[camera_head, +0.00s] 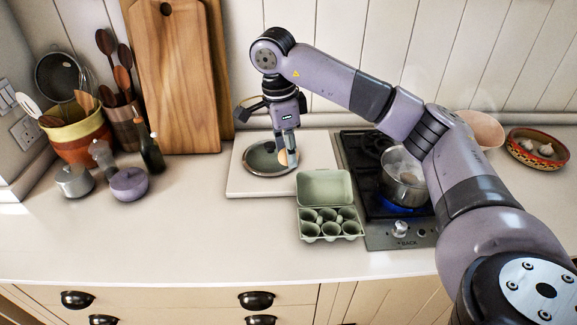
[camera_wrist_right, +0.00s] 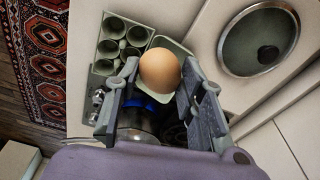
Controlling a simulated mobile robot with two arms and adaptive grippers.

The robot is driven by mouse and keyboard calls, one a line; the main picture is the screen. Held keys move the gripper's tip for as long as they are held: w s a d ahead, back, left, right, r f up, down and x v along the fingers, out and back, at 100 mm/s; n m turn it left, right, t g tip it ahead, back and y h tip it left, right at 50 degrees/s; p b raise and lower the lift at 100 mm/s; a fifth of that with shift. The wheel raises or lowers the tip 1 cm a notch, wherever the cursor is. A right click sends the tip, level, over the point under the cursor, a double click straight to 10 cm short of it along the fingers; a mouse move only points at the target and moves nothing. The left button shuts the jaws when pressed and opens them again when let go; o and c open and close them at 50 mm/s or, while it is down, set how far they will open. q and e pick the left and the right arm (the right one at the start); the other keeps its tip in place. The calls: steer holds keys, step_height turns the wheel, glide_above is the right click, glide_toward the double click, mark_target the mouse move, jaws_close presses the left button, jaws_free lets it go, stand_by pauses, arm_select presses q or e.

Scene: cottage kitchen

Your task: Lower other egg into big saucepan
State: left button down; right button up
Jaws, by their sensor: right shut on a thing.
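My right gripper (camera_head: 288,153) is shut on a brown egg (camera_head: 283,158), above the pale board left of the hob. In the right wrist view the egg (camera_wrist_right: 160,70) sits between the two fingers. The big saucepan (camera_head: 405,191) is a steel pan on the hob, right of the gripper and well apart from it. It has no lid on, steam rises from it, and blue flame shows beneath. My left gripper is in neither view.
A glass lid (camera_head: 262,169) lies on the pale board (camera_head: 240,187). An open green egg carton (camera_head: 326,187), its cups looking empty, stands in front, beside the hob (camera_head: 385,237). A patterned bowl (camera_head: 519,155) is at the far right. The front left counter is clear.

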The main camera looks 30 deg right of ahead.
steer(key=shift+d+r, duration=0.2)
steer(key=shift+r, duration=0.5)
steer(key=s+d+r+p, duration=0.1)
steer(key=s+d, duration=0.2)
steer(key=d, duration=0.6)
steer(key=s+d+r+p, duration=0.1)
steer(key=s+d+r, duration=0.15)
steer(key=d, duration=0.55)
steer(key=s+d+f, duration=0.3)
steer(key=d, duration=0.6)
steer(key=s+d+f+p, duration=0.1)
steer(key=s+d+f, duration=0.2)
steer(key=d, duration=0.6)
steer(key=shift+s+d, duration=0.15)
steer(key=shift+s, duration=0.5)
steer(key=shift+f+b, duration=2.15)
steer(key=shift+f, duration=1.95)
steer(key=shift+f+b, duration=0.85)
steer(key=shift+f, duration=0.8)
